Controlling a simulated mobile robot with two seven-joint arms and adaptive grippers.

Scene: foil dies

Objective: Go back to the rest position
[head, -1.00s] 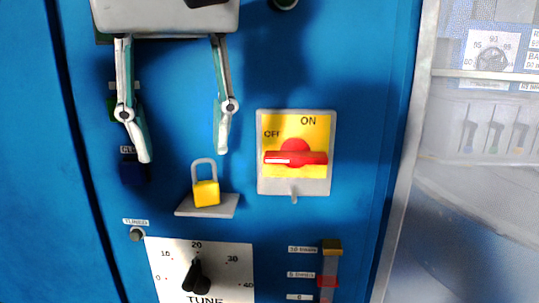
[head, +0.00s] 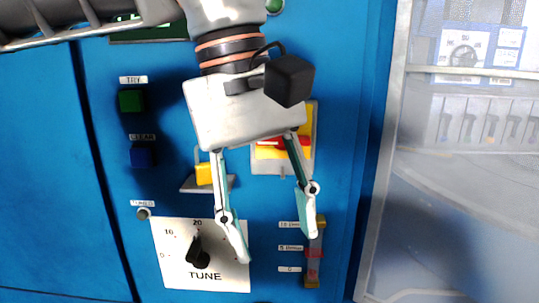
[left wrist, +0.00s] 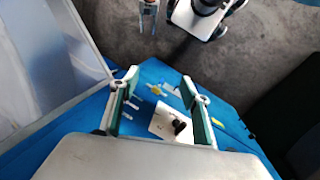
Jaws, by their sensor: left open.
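My left gripper (head: 279,247) is open and empty in front of the blue panel (head: 345,130). Its fingers point down in the head view, between the tune dial (head: 198,258) and the slider scale (head: 314,268). Its palm and fingers cover part of the red and yellow rotary switch (head: 268,153) and the yellow padlock (head: 203,174). In the left wrist view the left gripper (left wrist: 159,78) has its fingers well apart with nothing between them. A small two-pronged part at the top of that view may be my right gripper (left wrist: 148,20); its state is unclear.
A green button (head: 131,101), a blue button (head: 142,156) and a small round lamp (head: 144,214) are on the panel's left side. A pale, glassy cabinet (head: 470,200) stands to the right. Grey floor (left wrist: 270,40) shows in the left wrist view.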

